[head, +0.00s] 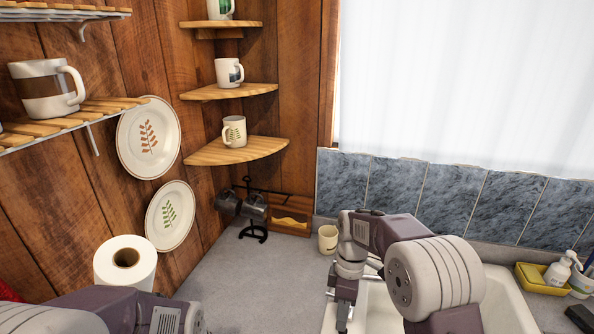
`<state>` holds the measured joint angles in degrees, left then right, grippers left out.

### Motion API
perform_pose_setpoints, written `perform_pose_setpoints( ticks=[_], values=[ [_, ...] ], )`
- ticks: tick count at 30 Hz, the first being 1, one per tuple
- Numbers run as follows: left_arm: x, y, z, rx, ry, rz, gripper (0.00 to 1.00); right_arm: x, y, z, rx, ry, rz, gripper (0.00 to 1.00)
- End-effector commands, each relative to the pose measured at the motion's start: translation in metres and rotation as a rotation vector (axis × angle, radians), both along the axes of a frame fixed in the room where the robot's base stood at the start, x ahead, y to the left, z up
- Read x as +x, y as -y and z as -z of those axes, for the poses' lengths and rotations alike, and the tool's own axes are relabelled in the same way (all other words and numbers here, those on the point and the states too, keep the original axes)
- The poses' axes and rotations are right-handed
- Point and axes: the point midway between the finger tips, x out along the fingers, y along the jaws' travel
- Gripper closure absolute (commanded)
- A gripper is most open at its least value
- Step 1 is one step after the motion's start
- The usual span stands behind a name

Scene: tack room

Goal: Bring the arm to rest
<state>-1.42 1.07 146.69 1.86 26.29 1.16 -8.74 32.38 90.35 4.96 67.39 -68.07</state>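My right arm (430,270) reaches in from the lower right and bends down over the left part of the sink. Its gripper (343,318) points downward near the sink's left rim. I see no object in it, but its fingertips are small and seen from above, so I cannot tell whether it is open or shut. My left arm (110,310) shows only as links at the bottom left edge. Its gripper is out of view.
A white sink (510,305) lies under my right arm. A cream cup (328,239) stands just behind the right gripper. A paper roll (125,262) stands beside my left arm. A mug rack (252,208) is at the back corner. The grey counter (240,285) between the arms is clear.

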Motion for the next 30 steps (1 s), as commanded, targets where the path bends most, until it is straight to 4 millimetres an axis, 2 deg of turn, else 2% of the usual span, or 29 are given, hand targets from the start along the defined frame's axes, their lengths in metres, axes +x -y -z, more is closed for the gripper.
perform_pose_setpoints(
  ticks=[1, 5, 10, 14, 20, 25, 27, 30],
  values=[
    [0.0, 0.0, 0.012, 0.0, 0.0, 0.0, 0.64, 0.004, 0.004, 0.004, 0.004, 0.023, 0.013, 0.66],
    [0.0, 0.0, 0.022, 0.0, 0.0, 0.0, 0.64, -0.003, 0.013, -0.005, 0.006, 0.052, 0.033, 0.66],
    [0.0, 0.0, 0.036, 0.0, 0.0, 0.0, 0.64, -0.031, 0.027, 0.002, -0.003, 0.055, 0.08, 0.66],
    [0.0, 0.0, 0.047, 0.0, 0.0, 0.0, 0.64, -0.055, 0.038, 0.016, -0.023, 0.072, 0.196, 0.66],
    [0.0, 0.0, 0.064, 0.0, 0.0, 0.0, 0.64, -0.103, 0.056, 0.052, -0.071, 0.115, 0.533, 0.66],
    [0.0, 0.0, 0.066, 0.0, 0.0, 0.0, 0.64, -0.148, 0.065, 0.087, -0.107, 0.153, 0.994, 0.66],
    [0.0, 0.0, 0.065, 0.0, 0.0, 0.0, 0.64, -0.149, 0.066, 0.095, -0.106, 0.169, 1.152, 0.66],
    [0.0, 0.0, 0.065, 0.0, 0.0, 0.0, 0.64, -0.136, 0.066, 0.094, -0.081, 0.203, 1.287, 0.66]
  ],
)
